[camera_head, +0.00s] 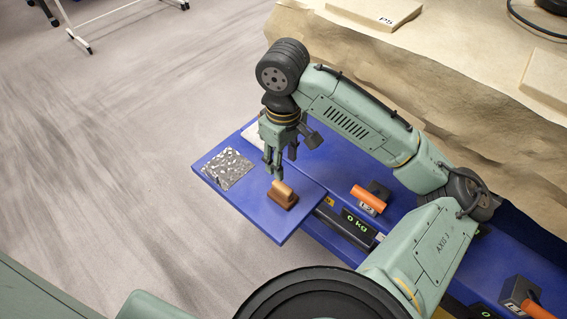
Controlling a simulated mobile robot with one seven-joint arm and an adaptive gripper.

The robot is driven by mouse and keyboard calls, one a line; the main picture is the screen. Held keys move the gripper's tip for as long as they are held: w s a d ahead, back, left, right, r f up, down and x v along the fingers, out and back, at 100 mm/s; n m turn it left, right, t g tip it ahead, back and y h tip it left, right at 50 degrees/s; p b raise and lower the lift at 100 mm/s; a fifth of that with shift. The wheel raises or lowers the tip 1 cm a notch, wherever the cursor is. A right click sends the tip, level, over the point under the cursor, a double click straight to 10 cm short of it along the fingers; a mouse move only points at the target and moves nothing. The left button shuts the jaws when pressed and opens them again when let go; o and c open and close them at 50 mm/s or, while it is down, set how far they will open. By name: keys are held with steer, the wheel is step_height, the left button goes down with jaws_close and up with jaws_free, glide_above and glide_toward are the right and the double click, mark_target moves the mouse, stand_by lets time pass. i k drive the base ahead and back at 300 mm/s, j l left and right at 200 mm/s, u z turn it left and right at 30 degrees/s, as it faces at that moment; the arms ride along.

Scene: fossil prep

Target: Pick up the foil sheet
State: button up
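The foil sheet (228,168) is a crinkled, shiny silver piece lying flat on the left end of a blue platform (239,203). My gripper (281,163) points down over the platform, to the right of the foil and apart from it. Its fingers look spread, with nothing seen between them. The gap between the fingertips and the platform is hard to judge.
A brown block with a tan handle (284,193) stands on the platform just below my gripper in the picture. A white item (251,134) lies partly hidden behind the gripper. A rough tan block (440,75) rises behind.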

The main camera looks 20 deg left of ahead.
mark_target(225, 169)
steer(key=u, duration=1)
